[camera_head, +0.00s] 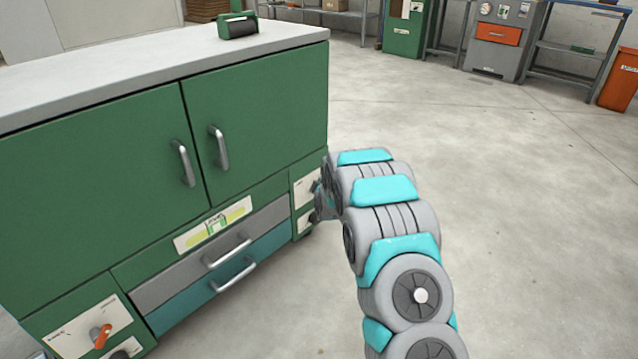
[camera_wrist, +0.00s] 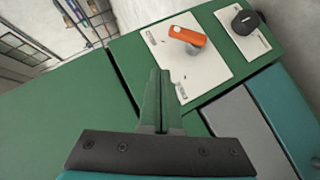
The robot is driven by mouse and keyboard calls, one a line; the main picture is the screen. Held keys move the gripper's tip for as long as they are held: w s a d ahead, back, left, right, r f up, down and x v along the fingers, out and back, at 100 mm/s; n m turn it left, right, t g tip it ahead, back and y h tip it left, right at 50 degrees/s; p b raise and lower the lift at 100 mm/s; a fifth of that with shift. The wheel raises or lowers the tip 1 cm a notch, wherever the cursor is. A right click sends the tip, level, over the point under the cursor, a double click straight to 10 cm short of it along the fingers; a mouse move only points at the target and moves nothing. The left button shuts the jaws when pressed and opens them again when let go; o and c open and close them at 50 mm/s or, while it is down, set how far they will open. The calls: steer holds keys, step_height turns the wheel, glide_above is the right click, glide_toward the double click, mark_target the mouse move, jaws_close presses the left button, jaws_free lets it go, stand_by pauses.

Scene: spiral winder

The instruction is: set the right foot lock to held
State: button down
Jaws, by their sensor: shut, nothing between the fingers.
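The right foot lock shows in the wrist view as an orange lever (camera_wrist: 186,36) on a grey hub, mounted on a white plate (camera_wrist: 205,72) on the green cabinet. The plate's small labels are too small to read, so its setting is unclear. My gripper (camera_wrist: 164,74) is shut and empty, its fingertips apart from the lever and just below it in the picture. In the head view, the right plate (camera_head: 304,189) is partly visible at the cabinet's right end. My arm hides the lever and most of my gripper there.
A black knob (camera_wrist: 246,21) sits on a second plate beside the lever. Another orange lever (camera_head: 101,336) is at the cabinet's lower left. Two drawers (camera_head: 216,262) with bar handles lie between. The floor to the right is clear.

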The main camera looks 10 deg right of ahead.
steer(key=shift+r+v, duration=0.15)
steer(key=shift+v, duration=1)
steer(key=shift+r+v, duration=0.15)
steer(key=shift+v, duration=1)
steer(key=shift+w+d, duration=0.15)
steer(key=shift+d, duration=0.05)
steer(key=s+a+r+m+g+p, duration=0.1)
steer(key=s+r+m+g, duration=0.3)
steer(key=s, duration=1.6)
steer(key=s+a+r+m+g+p, duration=0.1)
steer(key=s+r+m+g, duration=0.3)
steer(key=s, duration=1.7)
steer(key=s+a+r+m+g+y, duration=0.1)
steer(key=s+r+m+g, duration=0.3)
steer(key=s, duration=1.7)
step_height(320, 180, up, 4)
steer(key=a+g, duration=0.1)
steer(key=g, duration=0.2)
steer(key=shift+s+p, duration=0.25)
steer(key=shift+p, duration=0.15)
steer(key=shift+a+r, duration=0.15)
